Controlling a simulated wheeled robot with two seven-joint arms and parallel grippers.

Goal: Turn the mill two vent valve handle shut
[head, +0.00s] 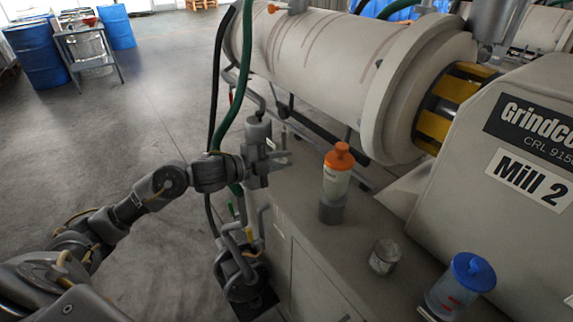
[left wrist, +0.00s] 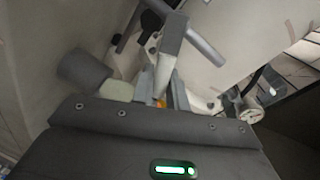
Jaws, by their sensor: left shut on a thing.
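My left gripper (head: 279,157) is at the near left end of the mill 2 body, beside the green and black hoses. It is shut on a grey part that looks like the vent valve handle. In the head view the gripper mostly hides this part. In the left wrist view the grey handle (left wrist: 173,40) shows as a short block with a crossbar, just ahead of the fingers (left wrist: 170,88). Its exact angle is hard to tell. My right gripper is not in view.
An orange-capped bottle (head: 337,176) stands on the mill's ledge right of my gripper. A small jar (head: 384,256) and a blue-lidded container (head: 459,286) stand nearer. The Mill 2 housing (head: 500,200) fills the right. Blue drums (head: 37,55) stand far left; the floor between is clear.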

